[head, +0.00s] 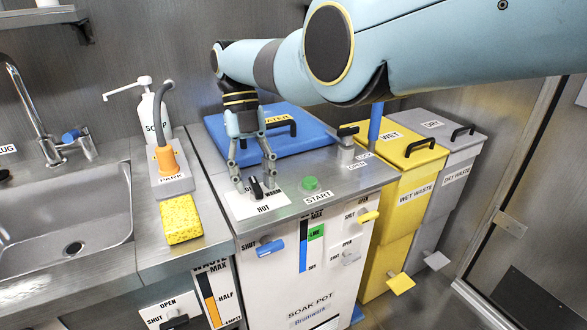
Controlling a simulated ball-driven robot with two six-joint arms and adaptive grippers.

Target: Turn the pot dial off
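The soak pot (308,290) is a white cabinet with a steel top and a blue lid (290,140). Its dial (256,189) is a small black knob on a white plate (273,205) on the steel top, with HOT and WARM lettering. The pointer's exact setting is hard to read, and part of the plate's lettering is hidden. My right gripper (254,184) points down over the dial, its fingers spread on either side of it; I see no clear contact. My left gripper is out of view.
A green START button (311,184) sits right of the dial. A black-handled valve (347,138) stands behind it. A sink (65,225), soap bottle (155,118) and yellow sponge (181,219) are at left. Yellow wet (405,190) and grey dry (455,190) waste bins stand at right.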

